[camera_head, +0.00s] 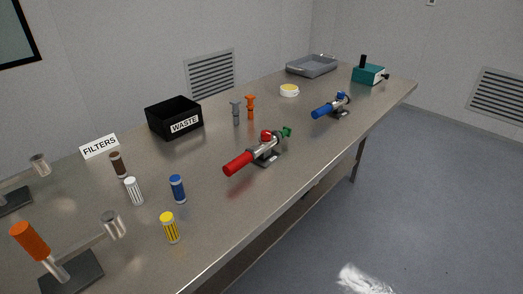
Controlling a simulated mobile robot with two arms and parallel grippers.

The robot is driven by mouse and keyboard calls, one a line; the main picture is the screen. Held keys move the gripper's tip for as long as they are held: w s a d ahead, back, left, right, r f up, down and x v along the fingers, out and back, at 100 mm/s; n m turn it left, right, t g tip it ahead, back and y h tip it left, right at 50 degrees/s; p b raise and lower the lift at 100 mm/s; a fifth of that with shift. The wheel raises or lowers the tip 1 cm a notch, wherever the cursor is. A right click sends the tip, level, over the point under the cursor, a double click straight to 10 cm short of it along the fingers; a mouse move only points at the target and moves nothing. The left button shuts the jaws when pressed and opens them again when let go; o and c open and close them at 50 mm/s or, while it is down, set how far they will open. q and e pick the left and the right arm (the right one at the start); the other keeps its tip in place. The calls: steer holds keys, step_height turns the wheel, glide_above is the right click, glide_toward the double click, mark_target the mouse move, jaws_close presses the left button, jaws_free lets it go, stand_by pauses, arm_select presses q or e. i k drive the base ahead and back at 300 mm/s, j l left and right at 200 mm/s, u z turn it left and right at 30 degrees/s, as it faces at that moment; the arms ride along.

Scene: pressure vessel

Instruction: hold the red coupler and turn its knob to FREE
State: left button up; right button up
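The red coupler (240,164) lies on the long table near its front edge, in the middle of the view. Its red grip points to the lower left, and a metal body (264,151) sits in a dark stand. A red knob (266,135) is on top of the body, and a green part (287,132) is at the far end. The knob's markings are too small to read. Neither of my grippers is in view, and nothing touches the coupler.
A blue coupler (324,110) rests farther right. Several filters, such as the blue one (178,189) and yellow one (170,228), stand to the left. A black WASTE bin (174,117) is behind. Bare table surrounds the red coupler; the floor (430,180) in front is mostly clear.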

mark_target(266, 135)
steer(key=i+l+u, duration=0.1)
steer(key=u, duration=0.35)
steer(key=l+u, duration=0.15)
steer(key=u, duration=0.25)
steer(key=i+l+u, duration=0.15)
steer(key=l+u, duration=0.15)
steer(key=l, duration=0.6)
steer(key=i+l+u, duration=0.1)
steer(key=l+u, duration=0.25)
steer(key=l, duration=1.05)
